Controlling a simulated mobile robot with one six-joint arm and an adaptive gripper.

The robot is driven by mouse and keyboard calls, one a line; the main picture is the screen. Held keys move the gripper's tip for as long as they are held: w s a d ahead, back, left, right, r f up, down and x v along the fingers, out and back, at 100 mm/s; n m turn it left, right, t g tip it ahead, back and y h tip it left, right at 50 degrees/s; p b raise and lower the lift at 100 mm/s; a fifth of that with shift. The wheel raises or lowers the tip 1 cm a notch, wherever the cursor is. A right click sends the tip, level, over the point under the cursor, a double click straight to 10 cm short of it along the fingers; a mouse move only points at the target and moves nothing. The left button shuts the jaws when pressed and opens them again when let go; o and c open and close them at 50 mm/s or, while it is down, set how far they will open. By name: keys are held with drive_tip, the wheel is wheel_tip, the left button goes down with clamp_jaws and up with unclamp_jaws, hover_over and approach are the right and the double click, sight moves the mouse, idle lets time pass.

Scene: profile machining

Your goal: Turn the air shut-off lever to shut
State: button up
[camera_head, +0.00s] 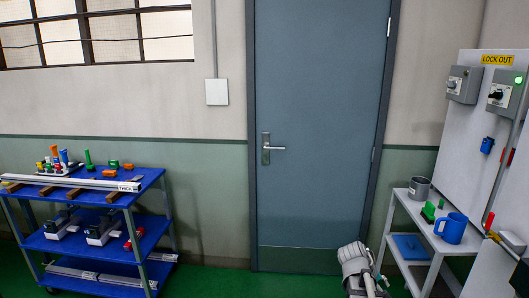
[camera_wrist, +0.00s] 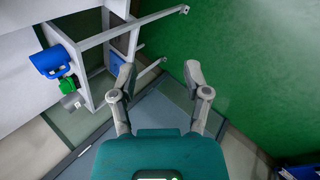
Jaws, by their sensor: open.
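On the right panel in the head view, a grey pipe runs down to a brass-coloured fitting (camera_head: 491,235), with a red part (camera_head: 489,220) just above it. This looks like the air shut-off, but the lever and its angle are too small to tell. Another small red piece (camera_head: 510,157) sits higher beside the pipe. My gripper (camera_wrist: 160,74) is open and empty in the wrist view, its two fingers spread apart. It points past a white shelf stand toward the floor and door. The lever does not show in the wrist view.
Two grey switch boxes hang under the LOCK OUT sign (camera_head: 497,60). A blue cart (camera_head: 148,177) stands left. Green floor is clear before the door.

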drive_tip(key=s+a+f+y, duration=0.1)
drive_tip(key=a+y, duration=0.1)
drive_tip(key=a, duration=0.6)
drive_tip(key=s+a+f+m+y+b, duration=0.1)
drive_tip(key=s+a+f+y, duration=0.1)
drive_tip(key=a, duration=0.5)
drive_tip(key=s+a+f+m+y, duration=0.1)
drive_tip(key=s+a+f+y, duration=0.1)
drive_tip(key=a, duration=0.6)
drive_tip(key=shift+s+a+y, duration=0.15)
drive_tip(key=shift+a+y, duration=0.2)
drive_tip(key=shift+y, duration=0.25)
drive_tip(key=shift+d+f, duration=0.1)
drive_tip(key=shift+d, duration=0.05)
